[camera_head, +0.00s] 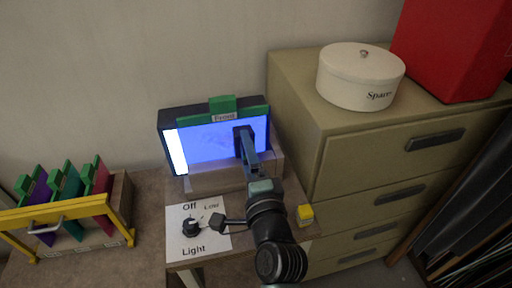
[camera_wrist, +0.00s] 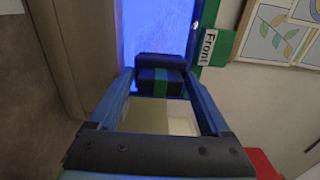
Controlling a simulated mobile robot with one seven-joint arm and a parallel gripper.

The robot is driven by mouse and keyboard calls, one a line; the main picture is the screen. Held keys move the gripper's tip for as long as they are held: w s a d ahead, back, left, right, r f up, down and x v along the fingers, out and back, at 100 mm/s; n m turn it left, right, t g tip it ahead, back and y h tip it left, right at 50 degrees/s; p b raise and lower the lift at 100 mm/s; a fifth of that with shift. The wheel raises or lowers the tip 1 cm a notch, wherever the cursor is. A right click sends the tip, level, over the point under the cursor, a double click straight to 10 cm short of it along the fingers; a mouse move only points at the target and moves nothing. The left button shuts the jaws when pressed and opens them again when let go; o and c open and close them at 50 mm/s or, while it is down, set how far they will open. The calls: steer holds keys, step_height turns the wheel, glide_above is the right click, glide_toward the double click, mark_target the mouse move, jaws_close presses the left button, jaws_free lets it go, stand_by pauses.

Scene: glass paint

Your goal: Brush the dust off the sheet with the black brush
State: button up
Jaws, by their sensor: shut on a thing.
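The sheet (camera_head: 205,146) glows blue-violet in an upright dark frame under a green clip labelled "Front" (camera_head: 223,117). Faint pale marks show on it, and a white strip glows at its left edge. The sheet also fills the top middle of the wrist view (camera_wrist: 155,25). My gripper (camera_head: 250,152) is shut on the black brush (camera_head: 243,132), at the sheet's right part. In the wrist view the brush (camera_wrist: 146,76) is a dark block with a green band between my blue fingers. Whether it touches the sheet I cannot tell. It hides part of the sheet.
A wooden stand (camera_head: 215,180) holds the frame. The light panel (camera_head: 198,238) has a black knob (camera_head: 191,227). A yellow rack (camera_head: 68,213) with colored panels stands left. A drawer cabinet (camera_head: 380,155) bears a white tin (camera_head: 358,82) and red box.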

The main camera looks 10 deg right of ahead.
steer(key=shift+a+p, duration=0.4)
steer(key=shift+a, duration=0.3)
steer(key=a+p, duration=0.4)
steer(key=p, duration=0.1)
steer(key=shift+w+a+r, duration=0.15)
steer(key=shift+w+a, duration=0.05)
steer(key=shift+a, duration=0.1)
steer(key=a+p, duration=0.2)
steer(key=p, duration=0.1)
steer(key=shift+p, duration=0.3)
steer(key=shift+w+a+p, duration=0.1)
steer(key=shift+a+p, duration=0.35)
steer(key=shift+a, duration=0.1)
steer(key=s, duration=0.6)
steer(key=shift+p, duration=0.3)
steer(key=shift+d+f, duration=0.1)
steer(key=shift+f, duration=0.1)
